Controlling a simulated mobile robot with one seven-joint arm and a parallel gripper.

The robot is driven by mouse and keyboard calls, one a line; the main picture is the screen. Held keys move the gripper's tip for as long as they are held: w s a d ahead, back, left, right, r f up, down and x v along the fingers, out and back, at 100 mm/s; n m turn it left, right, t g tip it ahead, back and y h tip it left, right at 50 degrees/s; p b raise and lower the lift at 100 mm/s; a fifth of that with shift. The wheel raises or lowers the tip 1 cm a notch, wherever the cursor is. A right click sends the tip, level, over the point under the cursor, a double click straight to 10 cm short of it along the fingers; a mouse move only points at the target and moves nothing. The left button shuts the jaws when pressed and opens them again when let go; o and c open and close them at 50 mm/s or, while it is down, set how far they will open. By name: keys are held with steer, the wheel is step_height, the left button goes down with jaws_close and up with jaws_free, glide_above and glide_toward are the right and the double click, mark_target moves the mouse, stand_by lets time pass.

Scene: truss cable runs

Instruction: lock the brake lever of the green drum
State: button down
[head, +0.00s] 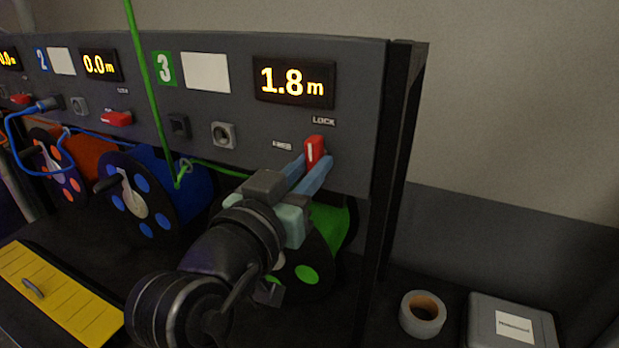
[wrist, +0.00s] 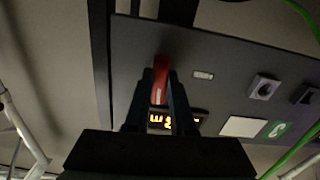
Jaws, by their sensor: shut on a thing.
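The green drum (head: 307,274) sits below the panel marked 3, partly hidden behind my arm. Its red brake lever (head: 315,151) is on the panel above it, under the LOCK label, and stands upright. A second label sits to the lever's left. My gripper (head: 312,165) is shut on the red lever, with a blue finger on each side. In the wrist view the red lever (wrist: 160,78) shows between the two dark fingers. The display (head: 293,82) above reads 1.8 m. A green cable (head: 150,90) rises past the panel and also runs toward the green drum.
A blue drum (head: 150,195) and an orange drum (head: 85,155) stand to the left. Another red lever (head: 117,118) on panel 2 lies sideways. A yellow ramp-like plate (head: 60,290) is at lower left. A tape roll (head: 422,313) and a grey box (head: 512,318) lie at lower right.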

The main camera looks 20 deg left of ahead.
steer(key=shift+m, duration=0.6)
steer(key=c, duration=0.8)
jaws_free()
steer(key=shift+o, duration=0.2)
steer(key=shift+b, duration=0.3)
steer(key=s+p, duration=0.3)
steer(key=s, duration=1)
steer(key=shift+a, duration=0.25)
